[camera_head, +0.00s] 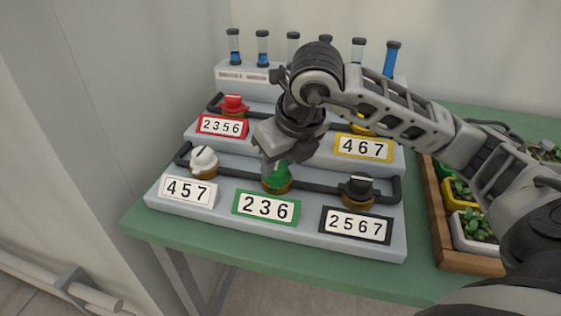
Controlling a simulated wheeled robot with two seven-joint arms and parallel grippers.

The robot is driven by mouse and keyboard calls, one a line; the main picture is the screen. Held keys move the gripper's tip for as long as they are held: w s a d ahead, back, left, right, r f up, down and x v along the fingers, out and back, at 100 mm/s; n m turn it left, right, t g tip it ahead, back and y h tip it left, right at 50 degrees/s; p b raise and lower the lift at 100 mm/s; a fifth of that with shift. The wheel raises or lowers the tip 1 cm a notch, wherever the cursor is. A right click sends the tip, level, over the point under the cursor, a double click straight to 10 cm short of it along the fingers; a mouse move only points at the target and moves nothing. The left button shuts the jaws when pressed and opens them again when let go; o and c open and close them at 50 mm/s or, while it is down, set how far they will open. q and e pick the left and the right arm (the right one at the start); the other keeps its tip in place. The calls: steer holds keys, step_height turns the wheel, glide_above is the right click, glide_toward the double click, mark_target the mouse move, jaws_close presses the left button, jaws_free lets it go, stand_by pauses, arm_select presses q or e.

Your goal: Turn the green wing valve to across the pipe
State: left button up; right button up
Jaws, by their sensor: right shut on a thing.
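The green wing valve (275,177) sits on the lower dark pipe (233,179) of the grey stepped stand, behind the green-framed label 236 (266,208). My right gripper (276,163) comes down from above and is shut on the green valve. Its jaws and wrist hide the valve's upper part, so I cannot tell which way the wing lies against the pipe. My left gripper is not in view.
A white valve (204,160) and a black valve (358,187) flank the green one. A red valve (234,104) and a mostly hidden yellow valve (362,126) sit higher. A wooden plant crate (437,222) stands at right on the green table (190,239).

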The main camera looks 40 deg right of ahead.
steer(key=shift+r+m, duration=0.1)
steer(key=shift+m, duration=0.3)
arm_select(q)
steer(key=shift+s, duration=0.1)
arm_select(e)
steer(key=shift+w+m+h, duration=0.1)
steer(key=shift+m+h, duration=0.2)
steer(key=shift+m, duration=0.1)
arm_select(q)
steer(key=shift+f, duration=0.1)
arm_select(e)
steer(key=o, duration=1)
steer(key=shift+a, duration=0.1)
arm_select(q)
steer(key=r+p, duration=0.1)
steer(key=p, duration=0.2)
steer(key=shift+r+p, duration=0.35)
steer(key=shift+p, duration=0.05)
arm_select(e)
steer(key=v, duration=1.6)
